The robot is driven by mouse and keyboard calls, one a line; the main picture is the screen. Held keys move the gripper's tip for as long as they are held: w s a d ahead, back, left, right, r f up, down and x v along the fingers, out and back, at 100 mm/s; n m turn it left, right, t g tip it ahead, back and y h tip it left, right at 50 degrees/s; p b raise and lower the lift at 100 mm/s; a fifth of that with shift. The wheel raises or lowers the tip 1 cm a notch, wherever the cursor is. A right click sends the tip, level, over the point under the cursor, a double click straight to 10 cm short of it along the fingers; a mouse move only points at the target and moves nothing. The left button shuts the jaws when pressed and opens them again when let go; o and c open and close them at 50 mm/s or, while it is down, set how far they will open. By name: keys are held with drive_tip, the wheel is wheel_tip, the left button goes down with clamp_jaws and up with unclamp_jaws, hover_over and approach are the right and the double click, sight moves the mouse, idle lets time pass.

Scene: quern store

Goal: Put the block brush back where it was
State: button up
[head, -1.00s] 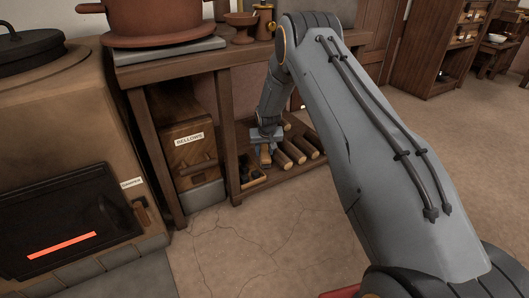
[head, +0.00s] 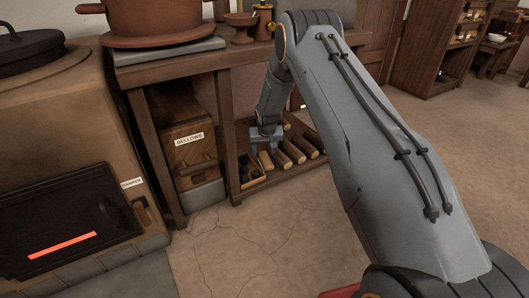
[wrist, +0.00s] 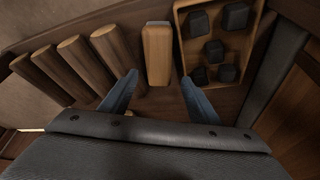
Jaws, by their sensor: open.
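The block brush (wrist: 157,52) appears as a pale wooden block in the wrist view, resting on the low shelf between a row of logs and a box of dark lumps. In the head view it (head: 265,160) is small and partly hidden under my gripper. My gripper (wrist: 160,79) is open, its two blue fingertips apart with the block between and just beyond them. In the head view my gripper (head: 265,140) is low under the table.
Several logs (wrist: 58,72) lie left of the block in the wrist view. The box (wrist: 200,77) of dark lumps stands close on its right. A box labelled bellows (head: 190,150) and table legs stand left of my gripper in the head view. The floor in front is clear.

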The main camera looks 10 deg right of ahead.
drive_tip(key=p+v, duration=0.4)
drive_tip(key=v, duration=0.7)
drive_tip(key=shift+r+p, duration=0.25)
drive_tip(key=shift+p, duration=0.15)
